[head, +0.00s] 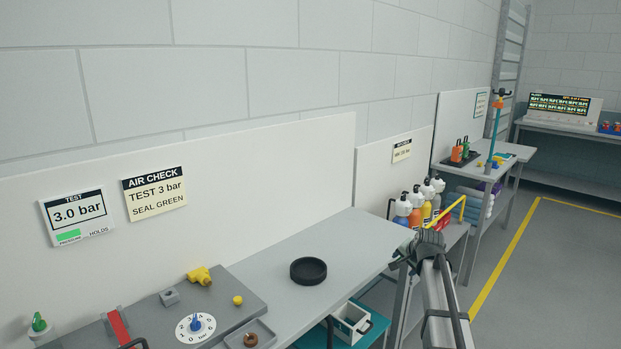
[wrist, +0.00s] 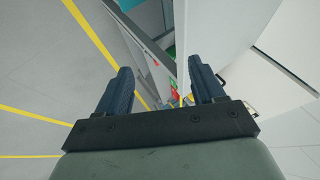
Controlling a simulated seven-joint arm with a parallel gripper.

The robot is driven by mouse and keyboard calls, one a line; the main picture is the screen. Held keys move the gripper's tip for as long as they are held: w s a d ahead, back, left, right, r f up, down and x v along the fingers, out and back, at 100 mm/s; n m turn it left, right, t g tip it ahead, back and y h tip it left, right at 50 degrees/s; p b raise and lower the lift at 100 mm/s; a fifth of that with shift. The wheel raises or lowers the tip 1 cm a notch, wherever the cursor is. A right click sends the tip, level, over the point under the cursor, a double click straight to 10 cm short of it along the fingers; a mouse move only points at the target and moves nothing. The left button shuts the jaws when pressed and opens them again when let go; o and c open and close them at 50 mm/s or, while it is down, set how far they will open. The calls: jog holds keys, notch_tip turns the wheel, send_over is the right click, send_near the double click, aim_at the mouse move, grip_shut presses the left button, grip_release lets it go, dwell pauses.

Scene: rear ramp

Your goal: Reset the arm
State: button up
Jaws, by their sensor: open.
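My arm (head: 440,300) reaches up from the lower right in the head view, beside the right end of the grey bench. Its dark far end (head: 428,243) is in front of the bench end and the bottle shelf. My gripper (wrist: 160,68) shows in the wrist view with its two dark blue fingers apart and nothing between them. Bench edges, walls and floor lie beyond the fingers, seen at a steep tilt. The fingers are not clear in the head view.
The bench (head: 345,250) bears a black round dish (head: 308,270), a yellow fitting (head: 200,275) and a dial (head: 196,327). Several spray bottles (head: 415,207) stand beyond it. A white crate (head: 350,322) sits below. Open floor (head: 565,265) with a yellow line lies right.

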jog(key=s+a+f+n+g, duration=0.1)
jog(key=s+a+f+g, duration=0.15)
jog(key=s+f, duration=0.75)
jog(key=s+a+f+n+g, duration=0.25)
jog(key=s+f, duration=0.45)
jog(key=f, duration=0.7)
jog(key=s+a+f+n+g, duration=0.15)
jog(key=s+a+f, duration=0.25)
jog(key=s+f, duration=0.6)
jog(key=s+a+f+n+g, duration=0.1)
jog(key=s+f, duration=0.4)
jog(key=s, duration=0.6)
jog(key=s+a+f+n+g, duration=0.2)
jog(key=s+f+g, duration=0.2)
jog(key=s, duration=0.7)
jog(key=s+a+f+n+g, duration=0.1)
jog(key=s+f, duration=0.5)
jog(key=s, duration=0.6)
jog(key=shift+a+n+g+h, duration=0.3)
jog(key=shift+n+g, duration=0.2)
jog(key=shift+g, duration=0.55)
